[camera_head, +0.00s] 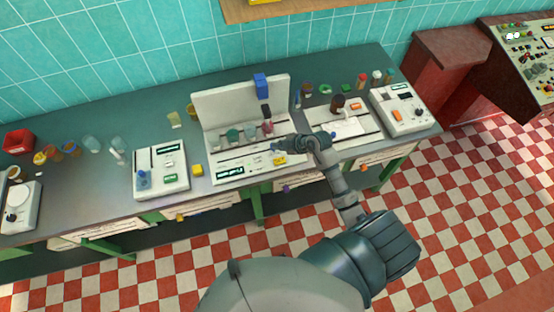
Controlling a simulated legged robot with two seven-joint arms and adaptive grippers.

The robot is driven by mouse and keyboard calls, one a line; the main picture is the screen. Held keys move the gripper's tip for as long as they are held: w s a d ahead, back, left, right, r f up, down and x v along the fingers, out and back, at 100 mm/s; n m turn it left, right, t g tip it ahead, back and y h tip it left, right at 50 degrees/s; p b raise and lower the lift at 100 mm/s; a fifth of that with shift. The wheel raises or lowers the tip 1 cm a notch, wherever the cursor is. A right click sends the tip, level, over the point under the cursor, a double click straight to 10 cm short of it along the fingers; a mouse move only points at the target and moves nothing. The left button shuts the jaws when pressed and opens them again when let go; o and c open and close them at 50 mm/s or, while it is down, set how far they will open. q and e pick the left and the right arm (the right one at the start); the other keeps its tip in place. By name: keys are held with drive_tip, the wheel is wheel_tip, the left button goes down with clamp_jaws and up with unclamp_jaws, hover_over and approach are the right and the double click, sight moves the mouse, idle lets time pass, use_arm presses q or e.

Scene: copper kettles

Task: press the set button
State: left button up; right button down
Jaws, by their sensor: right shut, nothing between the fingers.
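My right arm reaches up from the bottom of the head view to the bench. My right gripper (278,148) is shut and empty, over the right part of the white machine (225,172) with the tall back panel. The front face of this machine has a dark green display (237,171), small light buttons (253,164) and a yellow patch (280,160) just below the fingertips. The button labels are too small to read, so I cannot tell which one is the set button. I cannot tell whether the fingertips touch the machine. My left gripper is not in view.
Other white devices stand on the dark bench: one to the left (160,183), one at the far left (18,217) and one to the right (403,118). Checkered floor lies in front.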

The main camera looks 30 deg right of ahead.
drive_tip(key=b, duration=0.6)
hover_over(279, 162)
drive_tip(key=d, duration=0.2)
wheel_tip(279, 162, down, 5)
drive_tip(key=shift+w+f, duration=0.1)
drive_tip(key=shift+f, duration=0.1)
drive_tip(key=shift+a+f+b, duration=0.35)
drive_tip(key=shift+f+b, duration=0.2)
drive_tip(key=shift+f, duration=0.05)
drive_tip(key=shift+a+f+b, duration=0.3)
drive_tip(key=shift+f+b, duration=0.2)
drive_tip(key=shift+f, duration=0.1)
drive_tip(key=shift+a+f, duration=0.4)
drive_tip(key=shift+f, duration=0.1)
drive_tip(key=shift+d+f, duration=0.15)
drive_tip(key=shift+d, duration=0.75)
drive_tip(key=shift+a, duration=0.65)
drive_tip(key=shift+d, duration=0.4)
drive_tip(key=shift+f, duration=0.1)
drive_tip(key=shift+a+f, duration=0.15)
drive_tip(key=shift+a, duration=0.15)
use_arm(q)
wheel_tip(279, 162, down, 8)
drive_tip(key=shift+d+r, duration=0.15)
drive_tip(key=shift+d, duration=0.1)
use_arm(e)
drive_tip(key=shift+a, duration=0.2)
